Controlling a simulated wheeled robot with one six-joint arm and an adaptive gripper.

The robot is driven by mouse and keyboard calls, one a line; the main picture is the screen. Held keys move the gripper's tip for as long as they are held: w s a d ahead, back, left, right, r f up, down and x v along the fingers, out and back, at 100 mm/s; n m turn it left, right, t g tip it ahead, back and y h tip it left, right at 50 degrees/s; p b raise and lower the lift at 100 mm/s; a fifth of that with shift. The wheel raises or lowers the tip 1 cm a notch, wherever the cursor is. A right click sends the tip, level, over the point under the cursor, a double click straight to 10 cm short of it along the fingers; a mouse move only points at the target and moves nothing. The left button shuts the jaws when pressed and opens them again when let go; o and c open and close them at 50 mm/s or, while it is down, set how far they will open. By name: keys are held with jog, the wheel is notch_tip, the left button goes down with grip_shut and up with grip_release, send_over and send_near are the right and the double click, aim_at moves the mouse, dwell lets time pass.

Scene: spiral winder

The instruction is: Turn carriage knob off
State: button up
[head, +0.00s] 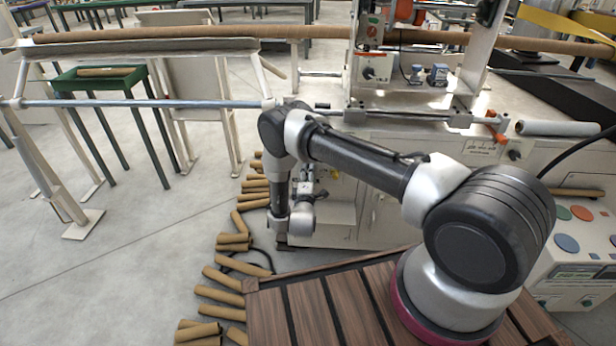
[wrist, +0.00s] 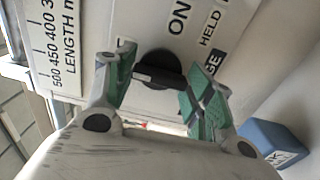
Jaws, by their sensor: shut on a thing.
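In the wrist view, the black round carriage knob (wrist: 158,66) with its bar handle sits on a white panel (wrist: 100,14). The labels ON and HELD stand beside it, and another label is partly covered by a finger. My gripper (wrist: 155,82) has its green-padded fingers on either side of the knob and is shut on it. The bar points toward the right finger; the exact contact is hard to make out. In the head view, my arm reaches down in front of the machine, and the knob is not clearly visible there.
A LENGTH scale (wrist: 62,40) is printed left of the knob. A blue block (wrist: 273,143) stands at lower right in the wrist view. In the head view, several cardboard tubes (head: 222,277) lie on the floor left of the machine, and a long steel shaft (head: 150,103) runs across behind my arm.

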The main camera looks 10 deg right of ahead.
jog(key=o, duration=1)
jog(key=v, duration=1.2)
